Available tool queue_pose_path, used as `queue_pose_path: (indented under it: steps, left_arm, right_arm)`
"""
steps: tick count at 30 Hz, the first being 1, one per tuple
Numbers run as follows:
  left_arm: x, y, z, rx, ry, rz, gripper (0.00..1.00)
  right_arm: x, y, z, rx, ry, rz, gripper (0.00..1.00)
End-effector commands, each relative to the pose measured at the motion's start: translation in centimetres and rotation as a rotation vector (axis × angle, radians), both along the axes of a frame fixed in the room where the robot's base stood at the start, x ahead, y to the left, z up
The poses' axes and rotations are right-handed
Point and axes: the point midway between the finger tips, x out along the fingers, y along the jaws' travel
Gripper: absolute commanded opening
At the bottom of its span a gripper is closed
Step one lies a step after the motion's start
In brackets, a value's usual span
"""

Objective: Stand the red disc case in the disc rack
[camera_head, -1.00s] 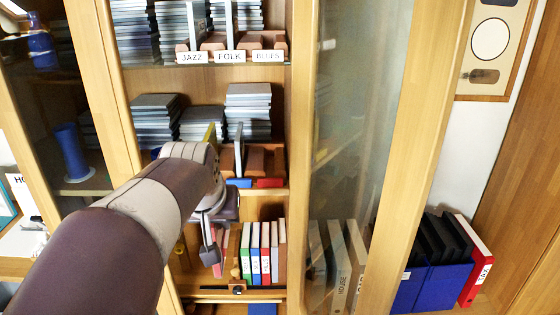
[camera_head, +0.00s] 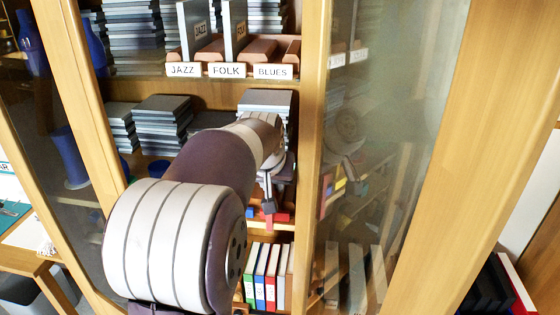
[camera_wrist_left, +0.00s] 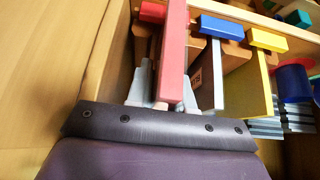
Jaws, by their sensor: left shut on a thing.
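The red disc case (camera_wrist_left: 173,50) is upright in the left wrist view, seen edge-on between the grey fingers of my left gripper (camera_wrist_left: 165,90). The gripper is shut on it. The disc rack is brown, with a red block (camera_wrist_left: 152,12), a blue block (camera_wrist_left: 228,28) and a yellow block (camera_wrist_left: 268,40) along its front. The case is over the rack's red-block end; I cannot tell whether it touches the rack floor. In the head view my left gripper (camera_head: 268,190) is at the rack's shelf, and the arm hides much of the rack. My right gripper is out of view.
A yellow case (camera_wrist_left: 250,92) and a grey case (camera_wrist_left: 217,75) stand in the rack beside the red case. The cabinet's wooden side (camera_wrist_left: 70,60) is close on the left in the wrist view. A glass door (camera_head: 385,130) stands to the right. Binders (camera_head: 265,275) fill the lower shelf.

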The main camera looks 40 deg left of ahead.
Motion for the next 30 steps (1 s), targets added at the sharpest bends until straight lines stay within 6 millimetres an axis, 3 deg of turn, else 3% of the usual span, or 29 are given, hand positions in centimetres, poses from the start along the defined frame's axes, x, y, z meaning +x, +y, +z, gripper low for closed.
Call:
queue_pose_path:
  steps: [3, 11, 17, 20, 30]
  left_arm:
    - [2.1, 1.2, 0.3, 0.000, 0.001, 0.000, 0.00]
    - [4.5, 2.5, 0.2, 0.000, -0.001, 0.000, 0.00]
    - [7.9, 4.3, 0.2, 0.000, 0.001, -0.001, 0.00]
    - [7.6, 4.2, -1.3, 0.000, 0.000, -0.001, 0.00]
    - [7.6, 4.2, -1.8, 0.000, -0.001, 0.000, 0.00]
  right_arm:
    - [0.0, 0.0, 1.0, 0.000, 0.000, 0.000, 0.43]
    - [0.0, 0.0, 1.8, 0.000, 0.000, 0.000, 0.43]
    - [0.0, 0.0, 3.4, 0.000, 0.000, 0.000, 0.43]
    - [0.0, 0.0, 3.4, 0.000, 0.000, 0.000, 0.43]
    - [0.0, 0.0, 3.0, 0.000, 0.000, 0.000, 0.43]
